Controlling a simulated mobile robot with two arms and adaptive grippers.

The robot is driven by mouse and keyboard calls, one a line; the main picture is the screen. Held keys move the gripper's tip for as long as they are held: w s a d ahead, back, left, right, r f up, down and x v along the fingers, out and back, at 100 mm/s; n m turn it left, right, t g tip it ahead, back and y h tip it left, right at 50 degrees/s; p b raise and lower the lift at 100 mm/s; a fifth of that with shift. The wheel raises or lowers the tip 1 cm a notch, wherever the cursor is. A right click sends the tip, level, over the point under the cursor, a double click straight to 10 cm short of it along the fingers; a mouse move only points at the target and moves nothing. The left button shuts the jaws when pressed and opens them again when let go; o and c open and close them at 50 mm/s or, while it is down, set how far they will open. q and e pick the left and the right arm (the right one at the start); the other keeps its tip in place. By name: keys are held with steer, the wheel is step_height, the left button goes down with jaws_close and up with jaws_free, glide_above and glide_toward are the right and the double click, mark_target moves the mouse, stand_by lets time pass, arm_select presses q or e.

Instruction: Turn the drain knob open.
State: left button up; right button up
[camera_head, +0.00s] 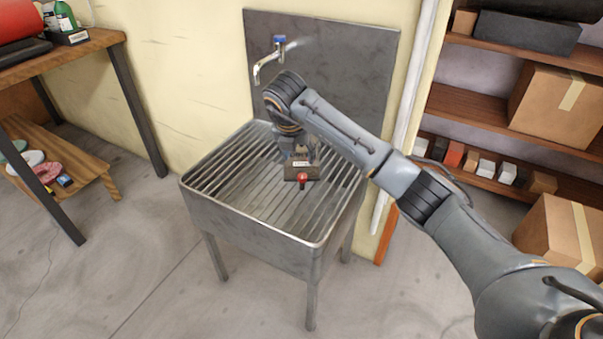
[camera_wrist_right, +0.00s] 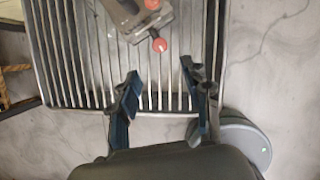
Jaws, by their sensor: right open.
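A small grey box-like device (camera_head: 300,166) sits over the slatted top of the metal sink (camera_head: 262,222). A red knob (camera_head: 303,179) shows on its near side. In the right wrist view the device (camera_wrist_right: 130,18) is at the top, with a red knob (camera_wrist_right: 159,45) on its near edge and another red part (camera_wrist_right: 152,4) farther up. My right gripper (camera_head: 299,148) is at the device, partly hidden by its own arm. In the wrist view the right gripper (camera_wrist_right: 160,74) has its fingers spread and empty, with the near red knob beyond the fingertips. My left gripper is not in view.
A tap (camera_head: 268,66) with a blue top is on the metal backsplash (camera_head: 345,60). A wooden workbench (camera_head: 90,45) stands at the left. Shelves with boxes (camera_head: 550,100) are at the right. The floor (camera_head: 150,270) in front is clear.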

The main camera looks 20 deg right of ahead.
mark_target(302, 176)
steer(key=b+x, duration=0.1)
steer(key=x, duration=0.9)
steer(key=shift+w+f, duration=0.1)
steer(key=shift+f, duration=0.3)
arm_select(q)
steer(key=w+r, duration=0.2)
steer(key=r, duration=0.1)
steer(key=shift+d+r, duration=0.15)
arm_select(e)
jaws_close()
